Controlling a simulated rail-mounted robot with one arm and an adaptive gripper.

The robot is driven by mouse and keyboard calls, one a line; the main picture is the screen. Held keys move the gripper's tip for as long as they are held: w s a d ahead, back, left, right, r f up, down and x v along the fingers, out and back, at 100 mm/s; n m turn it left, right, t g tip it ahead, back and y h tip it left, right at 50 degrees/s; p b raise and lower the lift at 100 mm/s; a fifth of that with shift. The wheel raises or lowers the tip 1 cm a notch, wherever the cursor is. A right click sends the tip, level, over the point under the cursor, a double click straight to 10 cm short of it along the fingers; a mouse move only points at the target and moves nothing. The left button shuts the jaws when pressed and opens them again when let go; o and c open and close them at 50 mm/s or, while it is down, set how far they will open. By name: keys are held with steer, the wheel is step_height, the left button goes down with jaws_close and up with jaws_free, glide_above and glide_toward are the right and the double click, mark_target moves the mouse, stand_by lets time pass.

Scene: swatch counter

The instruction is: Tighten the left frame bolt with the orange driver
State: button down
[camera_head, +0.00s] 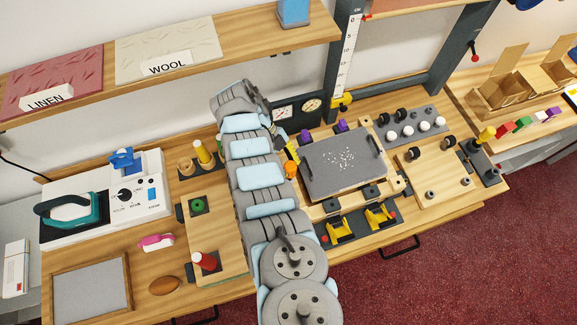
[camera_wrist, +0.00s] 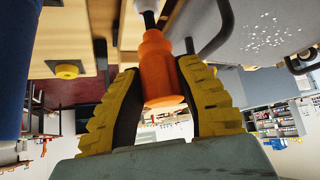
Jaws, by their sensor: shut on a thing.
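The orange driver (camera_wrist: 160,68) is between my gripper's (camera_wrist: 162,72) two yellow-padded fingers in the wrist view, with its dark shaft running to the top edge beside pale wood. In the head view the driver's orange handle (camera_head: 291,169) shows just right of my arm, at the left side of the frame with the grey panel (camera_head: 345,160). My arm hides most of my gripper there. The left frame bolt is not clearly seen. I cannot tell whether the driver's tip touches it.
Two yellow clamps (camera_head: 340,231) stand in front of the panel. A teal iron (camera_head: 70,215) is at far left. A shelf (camera_head: 180,70) overhangs behind.

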steer(key=c, duration=1)
jaws_free()
steer(key=shift+c, duration=0.2)
